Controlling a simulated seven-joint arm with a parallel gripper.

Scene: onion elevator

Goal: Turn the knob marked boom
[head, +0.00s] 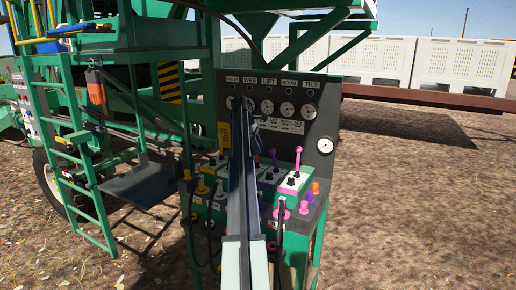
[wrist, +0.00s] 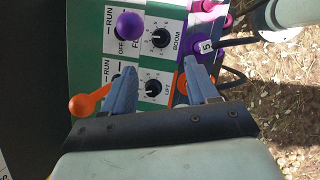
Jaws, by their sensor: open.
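In the wrist view the boom knob (wrist: 160,38) is a small round black dial on a white plate, with the word BOOM printed to its right. My gripper (wrist: 162,70) is open, with its two blue-grey fingers spread apart and nothing between them that they touch. The fingertips appear below the boom knob in the picture, at either side of the lift knob (wrist: 153,87), a similar black dial. In the head view my arm crosses the control stand and hides part of it; I cannot make out the boom knob or the fingertips clearly there.
A purple ball-topped lever (wrist: 130,25) stands left of the boom knob. An orange lever (wrist: 90,105) is near the left finger. A purple fitting marked 5 (wrist: 206,46) and cables lie at the right. The gauge panel (head: 325,100) rises behind the controls.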

